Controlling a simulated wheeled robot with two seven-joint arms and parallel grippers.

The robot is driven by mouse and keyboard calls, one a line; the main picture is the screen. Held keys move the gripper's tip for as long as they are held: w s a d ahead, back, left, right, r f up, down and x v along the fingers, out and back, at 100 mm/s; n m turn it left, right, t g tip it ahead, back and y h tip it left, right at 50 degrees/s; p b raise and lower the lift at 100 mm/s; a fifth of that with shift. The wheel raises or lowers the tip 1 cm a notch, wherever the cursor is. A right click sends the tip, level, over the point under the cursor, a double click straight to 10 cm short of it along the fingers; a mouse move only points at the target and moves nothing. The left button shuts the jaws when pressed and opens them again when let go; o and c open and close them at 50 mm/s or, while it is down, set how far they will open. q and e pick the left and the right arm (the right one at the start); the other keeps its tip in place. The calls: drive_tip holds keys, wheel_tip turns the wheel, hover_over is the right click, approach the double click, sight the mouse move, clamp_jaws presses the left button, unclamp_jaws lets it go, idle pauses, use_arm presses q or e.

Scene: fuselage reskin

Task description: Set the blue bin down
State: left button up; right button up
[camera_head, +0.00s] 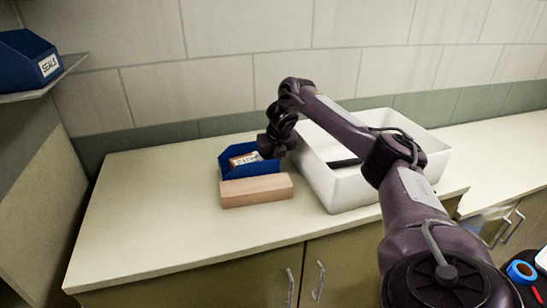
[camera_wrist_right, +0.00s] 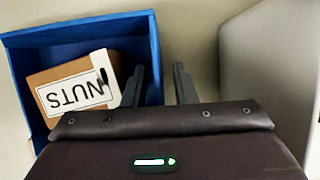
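The blue bin (camera_head: 232,170) appears to rest on the countertop, directly behind a wooden block. A brown box labelled NUTS (camera_wrist_right: 75,85) lies inside it. In the right wrist view the bin (camera_wrist_right: 80,29) fills the upper left. My right gripper (camera_head: 273,150) is at the bin's right wall. In the wrist view its fingers (camera_wrist_right: 162,84) straddle that wall, one inside the bin and one outside. A gap shows between the wall and the outer finger, so the gripper is open. The bin's underside is hidden. My left gripper is not in view.
The wooden block (camera_head: 256,190) lies in front of the bin. A large white open container (camera_head: 345,188) stands close to the right, under my right arm. A shelf at left holds another blue bin labelled SEALS (camera_head: 27,60). The counter's left part (camera_head: 150,205) is clear.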

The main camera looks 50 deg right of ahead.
drive_tip(key=shift+s+a+r, duration=0.1)
drive_tip(key=shift+r, duration=0.4)
drive_tip(key=v, duration=0.4)
drive_tip(key=shift+r, duration=0.15)
drive_tip(key=p+v, duration=0.4)
drive_tip(key=v, duration=0.2)
drive_tip(key=shift+r+p, duration=0.1)
drive_tip(key=shift+p, duration=0.2)
drive_tip(key=shift+s+a+r+p, duration=0.1)
drive_tip(key=shift+s+r+p, duration=0.15)
drive_tip(key=shift+p, duration=0.05)
